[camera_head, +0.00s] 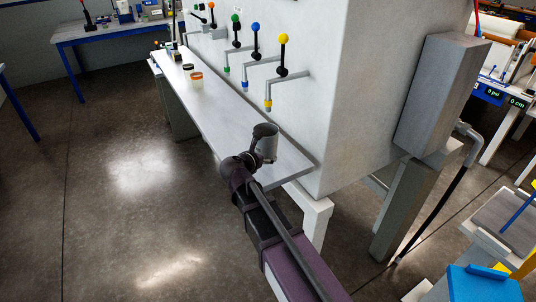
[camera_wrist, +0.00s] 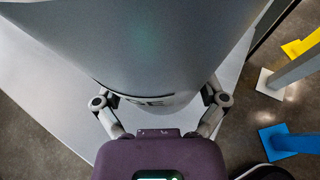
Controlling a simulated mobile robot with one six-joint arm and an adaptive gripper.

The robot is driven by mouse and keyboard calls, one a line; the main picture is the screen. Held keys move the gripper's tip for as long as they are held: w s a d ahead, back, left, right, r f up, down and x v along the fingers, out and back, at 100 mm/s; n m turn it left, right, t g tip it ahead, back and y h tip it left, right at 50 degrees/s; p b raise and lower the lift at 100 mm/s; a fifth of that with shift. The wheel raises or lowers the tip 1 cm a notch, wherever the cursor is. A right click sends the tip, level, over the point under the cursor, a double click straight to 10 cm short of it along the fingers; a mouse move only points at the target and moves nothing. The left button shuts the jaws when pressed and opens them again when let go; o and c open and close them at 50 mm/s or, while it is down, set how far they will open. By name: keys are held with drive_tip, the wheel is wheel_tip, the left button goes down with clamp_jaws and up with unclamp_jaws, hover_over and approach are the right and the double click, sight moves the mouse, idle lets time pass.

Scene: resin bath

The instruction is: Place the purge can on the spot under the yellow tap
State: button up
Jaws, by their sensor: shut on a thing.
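The purge can (camera_head: 267,143) is a grey metal cylinder in my gripper, over the near end of the shelf under the taps. In the wrist view the can (camera_wrist: 150,50) fills the upper middle, with part of its dark lettering showing. My gripper (camera_wrist: 160,100) is shut on it, one finger on each side. In the head view my gripper (camera_head: 252,160) is partly hidden by my arm and the can. The yellow tap (camera_head: 283,55) has a yellow ball handle and a spout with a yellow tip (camera_head: 268,104), up and slightly right of the can. I cannot tell whether the can touches the shelf.
The shelf (camera_head: 222,115) runs along the white tank wall. Blue (camera_head: 255,45) and green (camera_head: 236,35) taps are further along. The shelf between cups and can is clear.

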drive_tip(key=w, duration=0.5)
drive_tip(key=shift+w+d+f, duration=0.15)
drive_tip(key=shift+f, duration=0.1)
drive_tip(key=shift+w, duration=0.5)
drive_tip(key=shift+w+f+b, duration=0.2)
drive_tip(key=shift+f+b, duration=0.15)
drive_tip(key=shift+b, duration=0.2)
drive_tip(key=shift+f+b, duration=1.45)
drive_tip(key=shift+f, duration=0.15)
drive_tip(key=o, duration=0.9)
drive_tip(key=shift+c, duration=0.2)
drive_tip(key=shift+r, duration=0.25)
